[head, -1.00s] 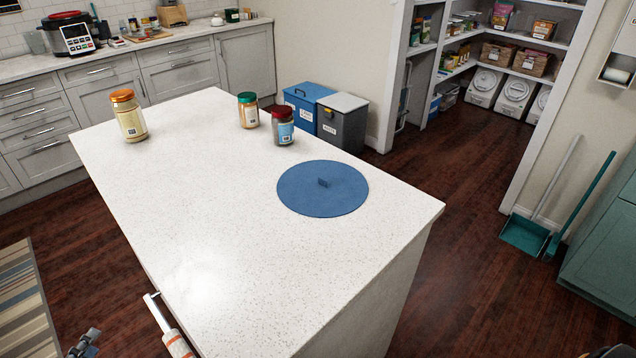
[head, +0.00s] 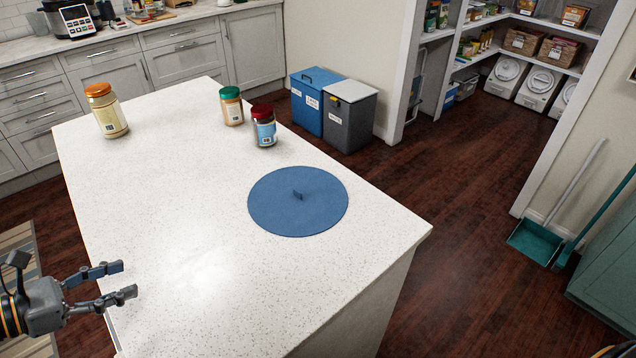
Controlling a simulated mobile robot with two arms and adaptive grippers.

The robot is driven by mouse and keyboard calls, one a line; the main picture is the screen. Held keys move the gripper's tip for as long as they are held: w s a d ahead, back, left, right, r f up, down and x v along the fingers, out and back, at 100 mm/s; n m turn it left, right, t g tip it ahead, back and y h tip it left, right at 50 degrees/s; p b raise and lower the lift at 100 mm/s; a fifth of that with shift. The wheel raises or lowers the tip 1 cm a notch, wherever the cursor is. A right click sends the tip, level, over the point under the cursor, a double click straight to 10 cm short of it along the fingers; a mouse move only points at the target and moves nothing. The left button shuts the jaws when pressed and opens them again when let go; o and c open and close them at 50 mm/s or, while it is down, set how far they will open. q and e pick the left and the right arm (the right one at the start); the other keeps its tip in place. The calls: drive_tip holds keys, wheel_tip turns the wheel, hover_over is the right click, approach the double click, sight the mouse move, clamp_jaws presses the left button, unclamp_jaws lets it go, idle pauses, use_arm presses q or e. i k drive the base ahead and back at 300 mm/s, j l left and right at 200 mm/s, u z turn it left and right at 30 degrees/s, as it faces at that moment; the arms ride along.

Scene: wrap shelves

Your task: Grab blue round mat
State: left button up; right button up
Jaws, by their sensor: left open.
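The blue round mat (head: 275,212) lies flat on the white speckled island top (head: 180,240), near its right end. A small blue tab stands up at the mat's middle. My left gripper (head: 131,279) comes in at the lower left, over the island's left edge. Its two fingers are apart with nothing between them, and it is well to the left of the mat. My right gripper is not in view; only a small dark part shows at the bottom right corner.
A jar with an orange lid (head: 106,112), one with a green lid (head: 231,106) and one with a red lid (head: 264,126) stand along the island's far side. Blue (head: 309,98) and grey (head: 347,116) bins stand beyond. The top between gripper and mat is clear.

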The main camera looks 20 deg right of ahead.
sight(294, 201)
drive_tip(key=i+l, duration=0.1)
drive_tip(key=l, duration=0.2)
drive_tip(key=i+l, duration=0.1)
drive_tip(key=l, duration=0.25)
drive_tip(key=i+l, duration=0.1)
drive_tip(key=l, duration=0.2)
drive_tip(key=i+l, duration=0.1)
drive_tip(key=l, duration=0.25)
